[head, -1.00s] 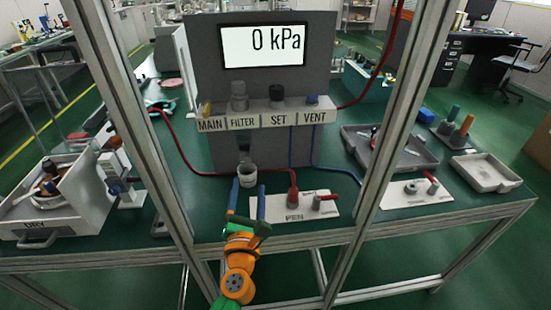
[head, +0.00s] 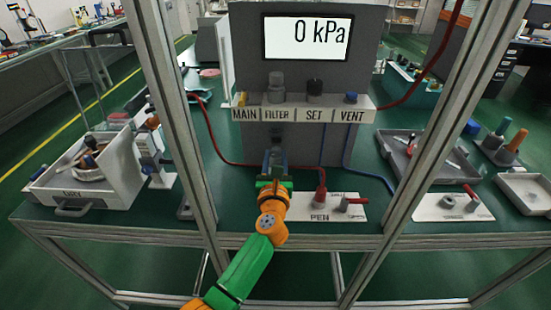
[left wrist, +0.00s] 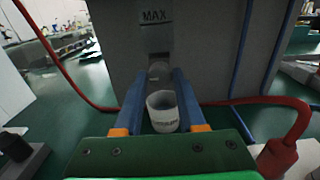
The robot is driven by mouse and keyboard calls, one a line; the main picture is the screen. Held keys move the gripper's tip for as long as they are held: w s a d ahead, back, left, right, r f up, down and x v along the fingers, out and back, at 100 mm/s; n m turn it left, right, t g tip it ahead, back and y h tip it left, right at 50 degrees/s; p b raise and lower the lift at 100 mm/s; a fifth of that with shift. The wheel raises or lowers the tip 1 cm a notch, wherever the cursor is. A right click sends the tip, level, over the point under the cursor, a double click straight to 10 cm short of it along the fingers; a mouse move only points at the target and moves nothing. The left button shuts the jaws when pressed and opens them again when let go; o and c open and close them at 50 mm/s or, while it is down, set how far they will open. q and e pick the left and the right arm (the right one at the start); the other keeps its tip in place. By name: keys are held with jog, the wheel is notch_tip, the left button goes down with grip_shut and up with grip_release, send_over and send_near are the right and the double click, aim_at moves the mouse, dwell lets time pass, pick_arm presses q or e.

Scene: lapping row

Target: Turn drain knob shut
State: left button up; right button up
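The grey panel carries a row labelled MAIN, FILTER, SET and VENT. A bowl marked MAX (left wrist: 157,38) hangs in the panel's recess in the left wrist view. A small grey round knob (left wrist: 160,70), apparently the drain knob, is at its lower end. My left gripper (left wrist: 161,78) is open, with a blue finger on either side of the knob's outline; I cannot tell whether they touch it. A white cup (left wrist: 162,113) shows between the fingers, below the knob. In the head view my left gripper (head: 274,178) reaches in low before the recess and hides the cup. My right gripper is not in view.
Frame posts (head: 178,120) stand left and right of the arm. A red hose (head: 215,140) runs left of the recess to the PEN plate (head: 322,212). A labelled box (head: 90,185) stands left; a grey tray (head: 425,160) lies right.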

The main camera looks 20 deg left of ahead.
pick_arm(q)
grip_shut()
jog(key=shift+m, duration=0.3)
jog(key=shift+r+m+p, duration=0.1)
jog(key=shift+m+p, duration=0.7)
jog(key=shift+m, duration=0.2)
jog(key=m+p, duration=0.2)
jog(key=m, duration=0.2)
jog(key=m+p, duration=0.1)
jog(key=m, duration=0.4)
jog(key=shift+m+p, duration=0.3)
jog(key=shift+m, duration=0.1)
jog(key=m+p, duration=0.1)
jog(key=m, duration=0.4)
jog(key=shift+m, duration=0.4)
